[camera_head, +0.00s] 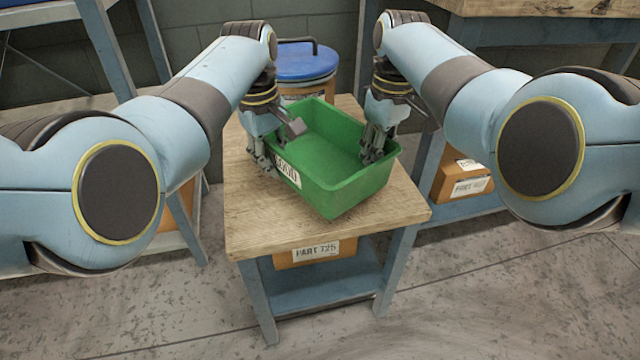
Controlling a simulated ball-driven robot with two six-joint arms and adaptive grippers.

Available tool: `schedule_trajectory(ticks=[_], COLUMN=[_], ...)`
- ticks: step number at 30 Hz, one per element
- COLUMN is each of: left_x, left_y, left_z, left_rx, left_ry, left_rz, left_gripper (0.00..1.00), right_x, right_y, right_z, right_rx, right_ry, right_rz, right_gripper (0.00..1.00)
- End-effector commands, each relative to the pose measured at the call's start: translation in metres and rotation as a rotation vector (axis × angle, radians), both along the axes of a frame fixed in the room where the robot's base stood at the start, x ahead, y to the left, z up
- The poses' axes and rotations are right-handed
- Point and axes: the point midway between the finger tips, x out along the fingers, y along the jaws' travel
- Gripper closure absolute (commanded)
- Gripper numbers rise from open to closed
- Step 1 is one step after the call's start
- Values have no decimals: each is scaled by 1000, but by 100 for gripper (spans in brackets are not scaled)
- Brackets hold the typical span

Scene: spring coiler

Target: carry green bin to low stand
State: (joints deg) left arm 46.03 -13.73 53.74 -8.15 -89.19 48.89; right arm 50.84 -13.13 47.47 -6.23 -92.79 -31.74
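The green bin (338,190) is an open-topped box with a white label on its left wall. It is over the wooden top of a small blue-framed stand (395,212), turned at an angle to the stand's edges. I cannot tell whether it rests fully on the top. My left gripper (279,146) is at the bin's left wall, its fingers spread, one reaching over the inside and one outside by the label. My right gripper (372,148) is at the right wall, its fingers close to the rim; the wall partly hides its grip. The bin looks empty.
A container with a blue lid (305,62) stands behind the stand. A box labelled PART 725 (308,252) is on the stand's lower shelf. Another cardboard box (462,178) sits on a shelf at right. A workbench (540,8) is at the upper right. Concrete floor is clear in front.

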Motion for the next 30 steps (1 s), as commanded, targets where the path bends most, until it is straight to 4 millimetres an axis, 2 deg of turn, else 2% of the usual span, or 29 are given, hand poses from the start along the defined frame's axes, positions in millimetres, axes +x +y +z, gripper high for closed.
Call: schedule_trajectory(ticks=[23, 27, 30], left_x=[1, 1, 1], left_y=[2, 1, 1], left_z=[-41, -41, -41], left_rx=[3, 3, 2], left_ry=[-2, -3, -2], left_rz=[1, 1, 1], left_gripper=[100, 80, 71], right_x=[-1, 0, 0], right_y=[-1, -1, -1], right_z=[-42, -42, -42], right_rx=[-3, -2, -1], right_ry=[4, 2, 2], right_rz=[0, 0, 0], right_gripper=[100, 80, 71])
